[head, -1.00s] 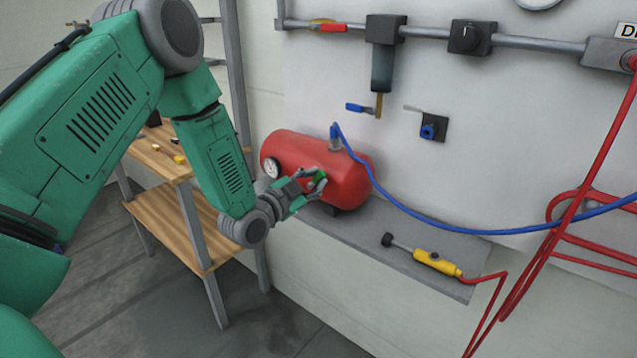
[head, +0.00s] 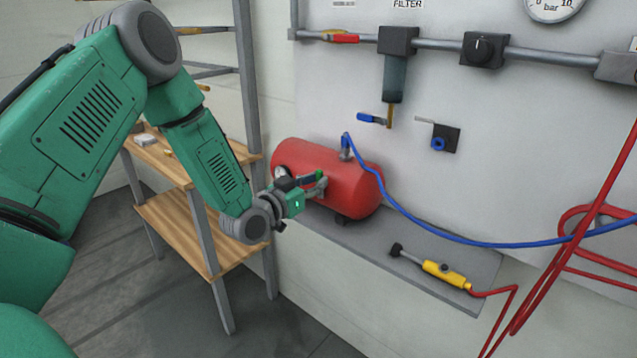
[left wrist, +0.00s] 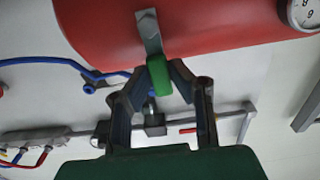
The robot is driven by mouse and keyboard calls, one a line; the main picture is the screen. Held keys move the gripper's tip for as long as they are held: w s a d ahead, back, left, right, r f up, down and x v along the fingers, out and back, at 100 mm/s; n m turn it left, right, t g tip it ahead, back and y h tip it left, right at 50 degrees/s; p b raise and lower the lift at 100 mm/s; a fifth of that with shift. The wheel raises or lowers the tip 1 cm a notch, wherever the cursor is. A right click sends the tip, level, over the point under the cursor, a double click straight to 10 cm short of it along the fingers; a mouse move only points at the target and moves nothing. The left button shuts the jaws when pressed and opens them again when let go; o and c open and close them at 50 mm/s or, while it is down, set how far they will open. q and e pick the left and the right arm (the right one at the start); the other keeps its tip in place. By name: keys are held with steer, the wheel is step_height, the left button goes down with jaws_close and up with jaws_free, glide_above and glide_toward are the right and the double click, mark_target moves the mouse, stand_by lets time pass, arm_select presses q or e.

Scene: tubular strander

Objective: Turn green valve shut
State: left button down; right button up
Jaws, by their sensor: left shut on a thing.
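The green valve handle (head: 319,176) is on the front of the red tank (head: 345,192). In the left wrist view the green handle (left wrist: 159,76) sits between my fingertips, beside a grey metal stem at the red tank (left wrist: 215,28). My left gripper (head: 316,184) is shut on the green handle; its two fingers (left wrist: 160,82) touch it from both sides. The gripper partly hides the handle in the head view. My right gripper is not in view.
The tank stands on a grey shelf (head: 440,262) with a yellow tool (head: 445,273) on it. A blue hose (head: 415,222) runs from the tank to the right. A wooden rack (head: 190,220) stands left. Pipes, a filter (head: 395,75) and a blue-handled valve (head: 372,119) are on the wall.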

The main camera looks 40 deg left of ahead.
arm_select(q)
steer(key=shift+s+f, duration=0.15)
steer(key=shift+f, duration=0.15)
steer(key=c, duration=1.5)
jaws_free()
steer(key=shift+a, duration=0.1)
steer(key=shift+o, duration=0.2)
steer(key=shift+r, duration=0.1)
steer(key=shift+a, duration=0.1)
steer(key=s+a, duration=0.1)
steer(key=s, duration=1)
steer(key=shift+s, duration=0.4)
